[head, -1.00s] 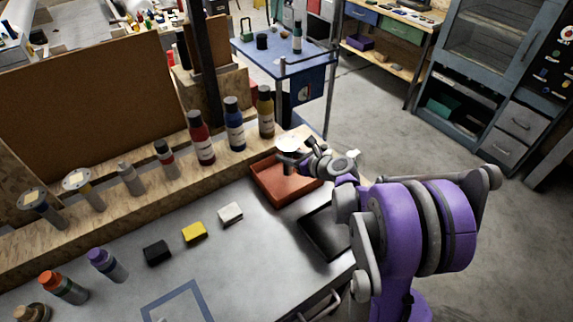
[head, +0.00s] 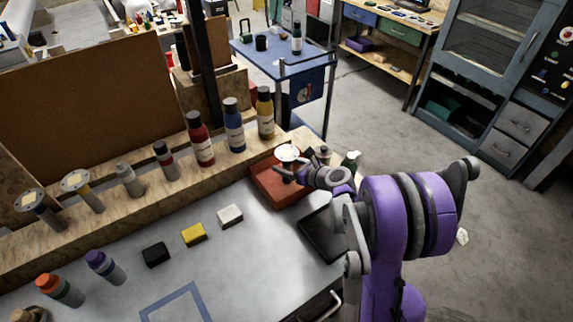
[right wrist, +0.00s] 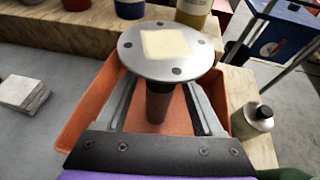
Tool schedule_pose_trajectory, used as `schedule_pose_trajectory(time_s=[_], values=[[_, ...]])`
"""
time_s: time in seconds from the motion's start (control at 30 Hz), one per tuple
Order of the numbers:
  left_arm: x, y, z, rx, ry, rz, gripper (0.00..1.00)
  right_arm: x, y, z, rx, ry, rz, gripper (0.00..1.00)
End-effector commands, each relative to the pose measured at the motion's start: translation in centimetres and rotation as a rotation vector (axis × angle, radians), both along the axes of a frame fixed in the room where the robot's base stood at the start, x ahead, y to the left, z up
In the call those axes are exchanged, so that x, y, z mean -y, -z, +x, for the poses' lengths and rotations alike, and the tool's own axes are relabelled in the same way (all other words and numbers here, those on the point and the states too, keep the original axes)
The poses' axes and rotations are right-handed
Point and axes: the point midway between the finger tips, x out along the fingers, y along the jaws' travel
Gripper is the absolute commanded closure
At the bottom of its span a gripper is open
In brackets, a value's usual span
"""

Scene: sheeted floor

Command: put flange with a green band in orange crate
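The flange (head: 288,153) is a round grey disc with bolt holes and a pale square on top, over a dark stem. It is upright, above or partly inside the orange crate (head: 270,187). In the right wrist view, the flange (right wrist: 168,48) stands between my right gripper's fingers and inside the crate's outline (right wrist: 73,128). My right gripper (head: 291,174) appears shut on the stem under the disc. The disc hides the fingertips in the right wrist view. I cannot make out the green band. My left gripper is not in view.
Two other flanges (head: 32,199) (head: 76,182) and several bottles (head: 200,140) stand along the wooden ledge. A grey bottle (right wrist: 253,120) stands close to the crate's right side. A black tray (head: 320,236) lies in front. White (head: 230,215), yellow (head: 194,234) and black (head: 156,254) blocks lie on the bench.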

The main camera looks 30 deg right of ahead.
Motion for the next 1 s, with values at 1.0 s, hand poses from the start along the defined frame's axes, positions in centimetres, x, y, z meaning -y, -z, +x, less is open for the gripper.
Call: schedule_pose_trajectory(time_s=[1.0], values=[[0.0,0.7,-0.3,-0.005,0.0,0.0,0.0,1.5,-4.8,-10.9,-0.011,-0.044,-0.064,0.31]])
